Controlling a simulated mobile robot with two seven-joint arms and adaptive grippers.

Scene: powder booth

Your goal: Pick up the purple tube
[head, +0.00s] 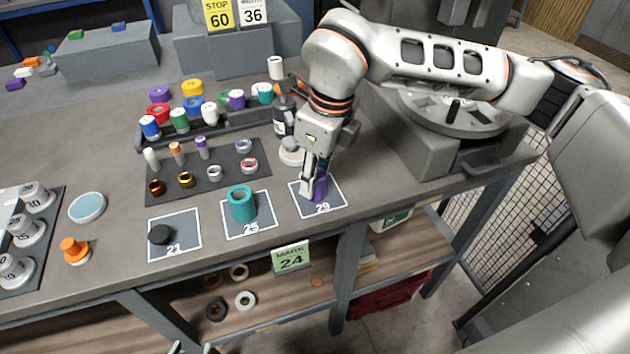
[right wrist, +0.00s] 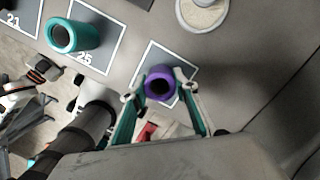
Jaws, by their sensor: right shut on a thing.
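The purple tube (head: 320,186) is upright at the mat marked 29 (head: 330,207). My right gripper (head: 313,188) reaches down from above and is shut on it, one finger on each side. In the right wrist view the purple tube (right wrist: 160,81) sits between the two fingertips (right wrist: 160,88), its dark bore facing the camera. I cannot tell whether its base touches the mat. My left gripper (head: 192,348) shows only as two separated tips at the bottom edge of the head view, with nothing seen between them.
A teal tube (head: 242,204) stands on the mat marked 25, left of the purple tube. A black disc (head: 160,235) lies on the mat marked 21. The table's front edge is close.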

